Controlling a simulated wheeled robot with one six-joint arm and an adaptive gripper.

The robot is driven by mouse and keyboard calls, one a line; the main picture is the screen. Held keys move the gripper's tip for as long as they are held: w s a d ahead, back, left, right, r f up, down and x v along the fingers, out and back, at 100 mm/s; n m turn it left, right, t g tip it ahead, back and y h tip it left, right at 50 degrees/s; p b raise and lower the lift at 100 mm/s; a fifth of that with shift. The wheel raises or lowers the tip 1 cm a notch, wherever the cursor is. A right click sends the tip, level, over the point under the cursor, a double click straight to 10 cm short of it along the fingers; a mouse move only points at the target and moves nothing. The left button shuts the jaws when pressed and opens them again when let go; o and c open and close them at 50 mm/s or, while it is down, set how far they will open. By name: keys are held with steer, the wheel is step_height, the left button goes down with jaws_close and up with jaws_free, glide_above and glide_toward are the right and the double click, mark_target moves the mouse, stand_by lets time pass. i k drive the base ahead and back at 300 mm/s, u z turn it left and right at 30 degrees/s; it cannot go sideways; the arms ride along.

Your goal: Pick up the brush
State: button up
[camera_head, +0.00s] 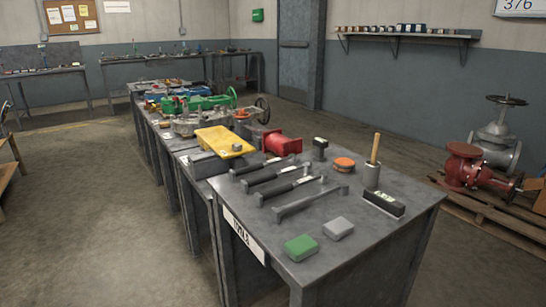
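No thing is plainly a brush at this size. The likeliest is a pale wooden handle (375,147) that stands upright from a grey cylinder (371,175) at the right side of the near grey table (350,245). I cannot tell whether the cylinder is a cup or part of the same tool, and no bristles show. A black block with a pale label (383,203) lies just in front of it. My gripper is not in view.
On the near table lie several dark long-handled tools (285,187), a green block (300,248), a grey block (338,228), an orange disc (344,164) and a red spool-shaped part (282,142). Valves stand on a pallet (490,212) at right.

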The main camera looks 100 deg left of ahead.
mark_target(377, 135)
steer(key=u, duration=1.65)
steer(key=i, duration=2.5)
steer(key=u, duration=2.1)
